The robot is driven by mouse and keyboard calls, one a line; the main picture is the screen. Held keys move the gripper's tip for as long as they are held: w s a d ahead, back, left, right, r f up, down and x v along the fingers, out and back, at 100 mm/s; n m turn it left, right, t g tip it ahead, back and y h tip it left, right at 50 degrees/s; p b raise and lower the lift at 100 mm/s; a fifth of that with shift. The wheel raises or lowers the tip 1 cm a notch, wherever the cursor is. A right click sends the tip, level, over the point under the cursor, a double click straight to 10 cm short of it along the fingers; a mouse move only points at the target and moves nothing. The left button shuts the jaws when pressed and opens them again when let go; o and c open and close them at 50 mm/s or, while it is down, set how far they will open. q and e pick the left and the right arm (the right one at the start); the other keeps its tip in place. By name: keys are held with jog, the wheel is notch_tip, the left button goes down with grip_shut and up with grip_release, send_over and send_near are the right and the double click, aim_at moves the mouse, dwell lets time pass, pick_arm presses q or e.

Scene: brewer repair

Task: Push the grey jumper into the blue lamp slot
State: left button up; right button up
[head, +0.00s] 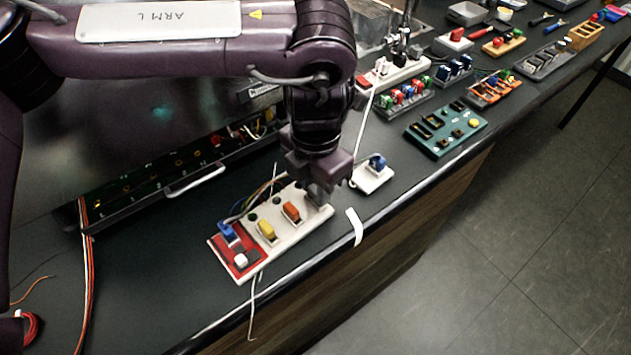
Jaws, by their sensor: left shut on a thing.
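The white lamp board (276,247) lies near the front edge of the counter. A yellow jumper (267,230) and an orange jumper (291,212) sit in it, each near a dark round lamp. My left gripper (318,196) points down at the right end of the board, beside the orange jumper. It is shut on the grey jumper, which its fingers largely hide. The slot under the gripper is hidden, so I cannot tell whether the jumper is in it. The lamp colours cannot be made out. My right gripper is not in view.
A blue plug (227,231) and a white button sit on the board's red end (236,259). A small white block with a blue switch (376,163) stands right of the gripper. A green socket board (445,128) lies farther back.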

pick_arm(q)
jog(key=o, duration=1)
notch_tip(320, 180, up, 8)
jog(key=shift+f, duration=0.1)
dwell(0.4)
